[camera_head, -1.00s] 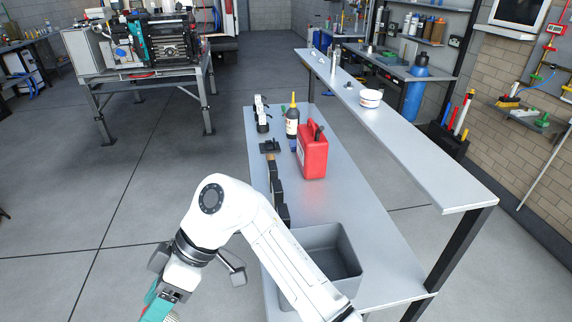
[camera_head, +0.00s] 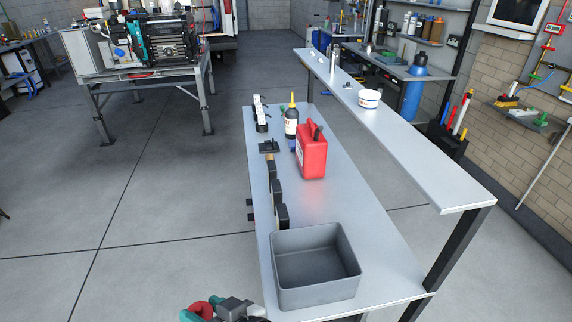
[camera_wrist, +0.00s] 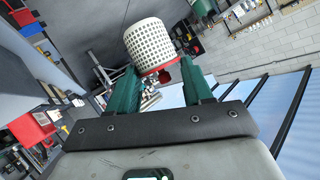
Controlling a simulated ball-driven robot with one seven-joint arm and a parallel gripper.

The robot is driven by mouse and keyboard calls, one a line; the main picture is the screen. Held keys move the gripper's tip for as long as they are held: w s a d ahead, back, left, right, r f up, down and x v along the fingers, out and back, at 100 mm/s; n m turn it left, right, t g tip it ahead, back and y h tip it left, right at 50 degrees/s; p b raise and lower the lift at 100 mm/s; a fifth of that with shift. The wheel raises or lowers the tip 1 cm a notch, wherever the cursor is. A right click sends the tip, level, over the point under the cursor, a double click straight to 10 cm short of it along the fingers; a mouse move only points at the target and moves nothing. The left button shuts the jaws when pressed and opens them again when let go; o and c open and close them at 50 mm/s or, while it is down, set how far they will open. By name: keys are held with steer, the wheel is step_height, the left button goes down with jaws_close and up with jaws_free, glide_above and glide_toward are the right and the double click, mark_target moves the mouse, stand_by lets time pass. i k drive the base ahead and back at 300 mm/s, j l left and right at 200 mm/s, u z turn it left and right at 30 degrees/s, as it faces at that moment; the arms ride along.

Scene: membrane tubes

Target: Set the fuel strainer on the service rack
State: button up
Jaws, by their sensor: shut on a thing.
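The fuel strainer is a white perforated cylinder with a red end (camera_wrist: 157,45), seen in the wrist view. My gripper (camera_wrist: 158,78) is shut on it, with a teal finger on each side of the red end. In the head view my gripper (camera_head: 208,309) is at the bottom edge, left of the bench's near end; a red part shows between teal parts, and the rest is cut off. No part is labelled as the service rack; a long raised grey shelf (camera_head: 420,160) runs above the bench's right side.
The grey bench (camera_head: 345,205) carries an open grey bin (camera_head: 318,292), a red jerrycan (camera_head: 312,155), a dark bottle with yellow tip (camera_head: 291,120) and black holders (camera_head: 276,190) along its left edge. A white tub (camera_head: 369,98) stands on the shelf, whose near half is clear.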

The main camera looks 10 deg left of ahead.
mark_target(313, 212)
steer(key=i+l, duration=0.15)
steer(key=i, duration=0.6)
steer(key=i+l, duration=0.1)
steer(key=i, duration=0.6)
steer(key=k+l, duration=0.1)
steer(key=k, duration=0.1)
